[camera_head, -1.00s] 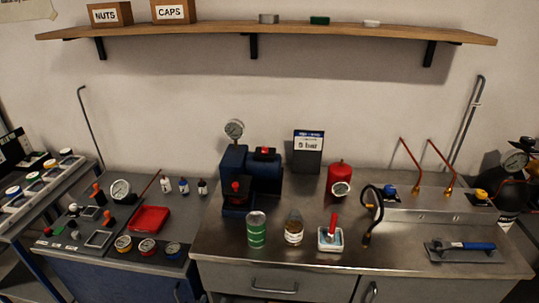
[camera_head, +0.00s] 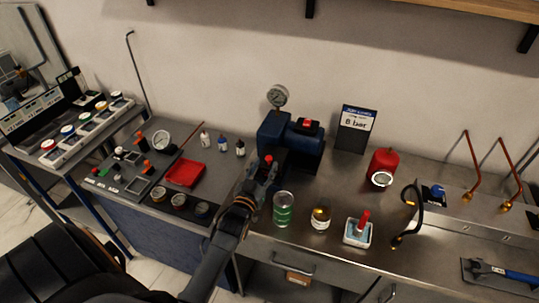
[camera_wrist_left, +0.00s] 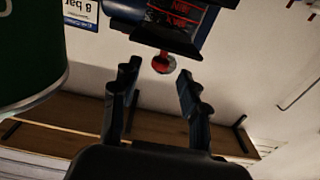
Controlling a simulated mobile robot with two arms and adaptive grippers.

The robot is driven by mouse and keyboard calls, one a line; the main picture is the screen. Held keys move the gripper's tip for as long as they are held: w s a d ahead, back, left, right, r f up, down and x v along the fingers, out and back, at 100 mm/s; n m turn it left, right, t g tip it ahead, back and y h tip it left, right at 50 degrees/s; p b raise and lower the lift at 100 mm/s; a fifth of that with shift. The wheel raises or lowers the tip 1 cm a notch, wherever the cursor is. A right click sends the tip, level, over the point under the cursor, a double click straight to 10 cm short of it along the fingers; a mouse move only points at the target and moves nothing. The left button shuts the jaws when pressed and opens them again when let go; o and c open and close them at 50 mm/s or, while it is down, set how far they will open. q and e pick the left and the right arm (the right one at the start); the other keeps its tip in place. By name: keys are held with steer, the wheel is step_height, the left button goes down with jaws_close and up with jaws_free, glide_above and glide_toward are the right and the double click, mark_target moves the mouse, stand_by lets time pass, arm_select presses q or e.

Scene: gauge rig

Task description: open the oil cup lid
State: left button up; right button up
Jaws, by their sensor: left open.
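A blue pump rig (camera_head: 300,142) stands on the steel bench with a gauge (camera_head: 277,96) above it. A small red knob (camera_head: 268,158) is at its front left; I take it to be part of the oil cup lid, which I cannot make out clearly. My left gripper (camera_head: 264,172) is just in front of the knob and hides most of the cup. In the left wrist view, the gripper (camera_wrist_left: 158,72) is open, and the red knob (camera_wrist_left: 163,63) appears between and just beyond its fingertips, below the blue body (camera_wrist_left: 178,25). Contact is not visible. My right gripper is out of view.
A red tray (camera_head: 185,173) lies on the left bench.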

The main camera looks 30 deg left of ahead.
mark_target(268, 161)
arm_select(q)
steer(key=x, duration=0.3)
steer(key=shift+r, duration=0.1)
steer(key=shift+w+a, duration=0.1)
steer(key=shift+w, duration=0.3)
steer(key=shift+w+a+p, duration=0.1)
steer(key=shift+w+p, duration=0.2)
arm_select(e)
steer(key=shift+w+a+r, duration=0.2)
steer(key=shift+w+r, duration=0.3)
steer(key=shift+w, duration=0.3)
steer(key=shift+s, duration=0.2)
arm_select(q)
jaws_close()
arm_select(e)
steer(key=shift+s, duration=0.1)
